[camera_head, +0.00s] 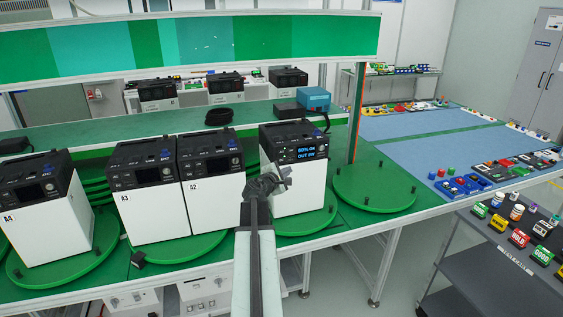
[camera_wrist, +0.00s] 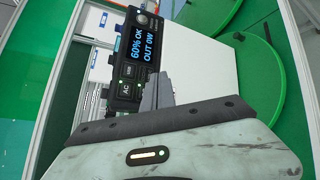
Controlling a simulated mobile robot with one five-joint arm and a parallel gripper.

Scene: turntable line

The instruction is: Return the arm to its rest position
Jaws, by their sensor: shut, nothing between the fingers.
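My arm (camera_head: 257,262) reaches forward from the bottom middle of the head view. My gripper (camera_head: 280,178) is shut and empty at its end, in front of the white side of the rightmost near power unit (camera_head: 306,190). I cannot tell whether it touches the unit. In the wrist view the gripper's body fills the bottom, with a small lit orange bar. The same unit (camera_wrist: 136,50) stands beyond it, its lit display reading "60% OK OUT 0W". The gripper hides part of that unit.
Units labelled A2 (camera_head: 213,203), A3 (camera_head: 146,208) and A4 (camera_head: 50,228) stand to the left on green turntables. An empty turntable (camera_head: 375,197) lies to the right. A dark cart (camera_head: 480,270) with small coloured items stands at far right. Open floor lies between cart and bench.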

